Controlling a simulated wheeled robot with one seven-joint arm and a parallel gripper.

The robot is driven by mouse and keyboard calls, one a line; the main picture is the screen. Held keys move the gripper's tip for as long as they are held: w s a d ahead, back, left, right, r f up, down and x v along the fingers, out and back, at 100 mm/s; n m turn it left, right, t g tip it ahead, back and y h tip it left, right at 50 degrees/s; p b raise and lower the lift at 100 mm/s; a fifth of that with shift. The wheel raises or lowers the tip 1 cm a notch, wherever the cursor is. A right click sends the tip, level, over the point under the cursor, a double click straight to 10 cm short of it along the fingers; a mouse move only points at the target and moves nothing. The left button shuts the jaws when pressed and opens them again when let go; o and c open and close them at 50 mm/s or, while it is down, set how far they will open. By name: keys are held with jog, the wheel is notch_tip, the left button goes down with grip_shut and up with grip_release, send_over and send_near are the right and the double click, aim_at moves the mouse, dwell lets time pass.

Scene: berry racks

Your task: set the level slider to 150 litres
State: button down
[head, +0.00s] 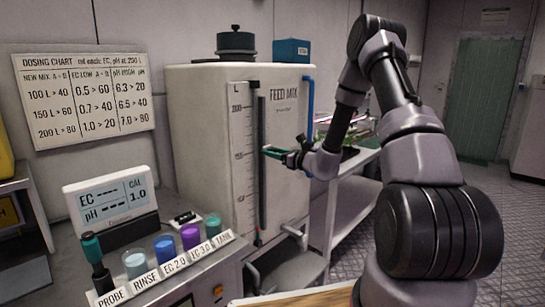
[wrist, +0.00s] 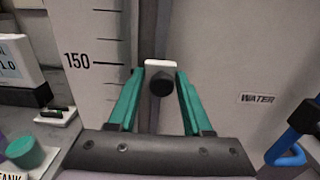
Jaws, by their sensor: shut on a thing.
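The feed mix tank (head: 200,110) is a large cream box with an upright litre scale (head: 241,185) and a dark vertical slot (head: 262,210) on its front. In the wrist view the level slider (wrist: 161,64) is a white plate with a black round knob, set in the slot. Its white plate looks about level with the 150 line (wrist: 108,63) of the scale. My gripper (wrist: 161,75) has its two green fingers on either side of the slider, shut on it. In the head view my gripper (head: 268,152) hides the slider.
A blue pipe (wrist: 291,147) is at the right of the tank front, near a WATER label (wrist: 257,99). A meter (head: 112,200) and a row of coloured cups (head: 190,236) stand at the lower left. A dosing chart (head: 84,95) hangs on the wall.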

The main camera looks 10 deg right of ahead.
jog(key=shift+w+d, duration=0.15)
jog(key=shift+d, duration=0.25)
jog(key=c, duration=0.6)
grip_release()
jog(key=shift+a, duration=0.25)
jog(key=v, duration=1.1)
